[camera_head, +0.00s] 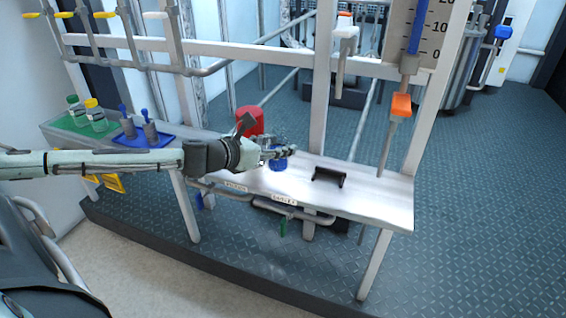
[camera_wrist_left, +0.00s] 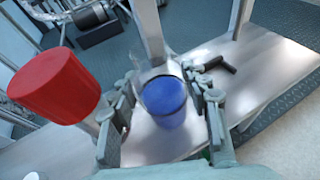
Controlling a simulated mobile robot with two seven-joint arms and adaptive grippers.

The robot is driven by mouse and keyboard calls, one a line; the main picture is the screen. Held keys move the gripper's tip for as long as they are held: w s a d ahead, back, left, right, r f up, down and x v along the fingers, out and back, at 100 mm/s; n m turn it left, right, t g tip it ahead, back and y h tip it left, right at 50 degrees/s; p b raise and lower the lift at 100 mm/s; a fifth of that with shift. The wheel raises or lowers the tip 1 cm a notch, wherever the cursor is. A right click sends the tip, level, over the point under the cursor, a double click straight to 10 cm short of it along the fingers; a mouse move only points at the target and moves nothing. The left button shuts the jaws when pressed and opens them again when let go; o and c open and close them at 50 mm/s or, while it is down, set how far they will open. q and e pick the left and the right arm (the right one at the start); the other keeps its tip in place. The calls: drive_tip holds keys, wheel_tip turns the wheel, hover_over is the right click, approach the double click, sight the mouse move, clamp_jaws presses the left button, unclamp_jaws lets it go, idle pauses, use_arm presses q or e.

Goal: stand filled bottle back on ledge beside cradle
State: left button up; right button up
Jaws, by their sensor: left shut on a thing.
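My left gripper (camera_head: 277,153) reaches in from the left, over the white ledge (camera_head: 385,200). The black cradle (camera_head: 329,177) is on the ledge, to the right of the gripper. It also shows in the left wrist view (camera_wrist_left: 216,64). My right gripper is not in view.
A red cylinder (camera_head: 250,121) is close behind my gripper. Bottles with green (camera_head: 74,108) and yellow (camera_head: 94,113) caps are on a green mat at the left, near a blue tray (camera_head: 144,137). A white post (camera_head: 322,90) rises behind the ledge. The ledge's right end is clear.

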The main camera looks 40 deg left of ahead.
sight(283, 159)
use_arm(q)
drive_tip(key=shift+w+d+f, duration=0.1)
drive_tip(key=shift+w+d, duration=0.3)
drive_tip(key=shift+w, duration=0.1)
drive_tip(key=shift+d+f, duration=0.1)
drive_tip(key=shift+f, duration=0.15)
wheel_tip(283, 159, down, 4)
drive_tip(key=shift+r, duration=0.25)
drive_tip(key=shift+f, duration=0.1)
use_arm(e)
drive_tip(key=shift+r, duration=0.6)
use_arm(q)
drive_tip(key=shift+f+b, duration=0.15)
drive_tip(key=shift+b, duration=0.15)
drive_tip(key=o, duration=1.4)
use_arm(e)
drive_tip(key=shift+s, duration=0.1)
use_arm(q)
drive_tip(key=shift+o, duration=0.2)
